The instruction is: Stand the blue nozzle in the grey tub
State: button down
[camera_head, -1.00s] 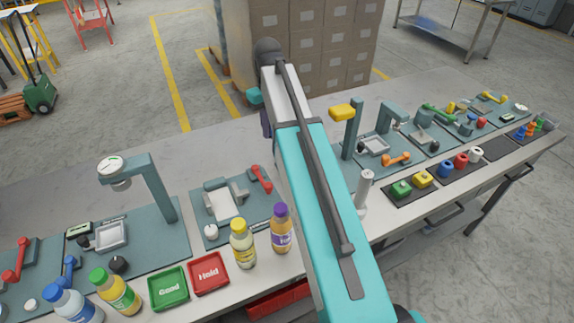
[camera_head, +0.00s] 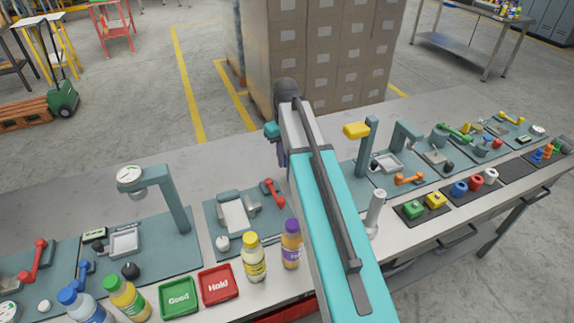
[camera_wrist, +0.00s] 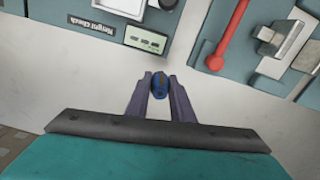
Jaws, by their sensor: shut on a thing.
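In the wrist view, the blue nozzle (camera_wrist: 160,85) sits between the purple fingertips of my gripper (camera_wrist: 161,88). My gripper is shut on it, above a bare pale strip of bench. In the head view, the purple fingers show only partly beside my arm, and the nozzle is hidden. I cannot single out the grey tub. A grey square tray (camera_head: 125,243) stands on the left scale station, and another grey tray (camera_head: 385,162) sits right of my arm.
Two bottles (camera_head: 253,258) (camera_head: 291,245), a green tray (camera_head: 178,297) and a red tray (camera_head: 219,285) stand along the front edge. A red-handled clamp station (camera_head: 272,191) is left of my arm. Coloured parts (camera_head: 459,189) sit on dark mats at right. Bare bench lies behind the stations.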

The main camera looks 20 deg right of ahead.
aim_at(286, 165)
dwell(0.3)
jog(key=shift+f+p, duration=0.4)
jog(key=shift+f, duration=1.5)
jog(key=shift+f, duration=0.1)
jog(key=c, duration=1.6)
grip_release()
jog(key=shift+o, duration=0.3)
jog(key=shift+r, duration=0.25)
jog(key=shift+r+b, duration=1)
jog(key=shift+r, duration=4.85)
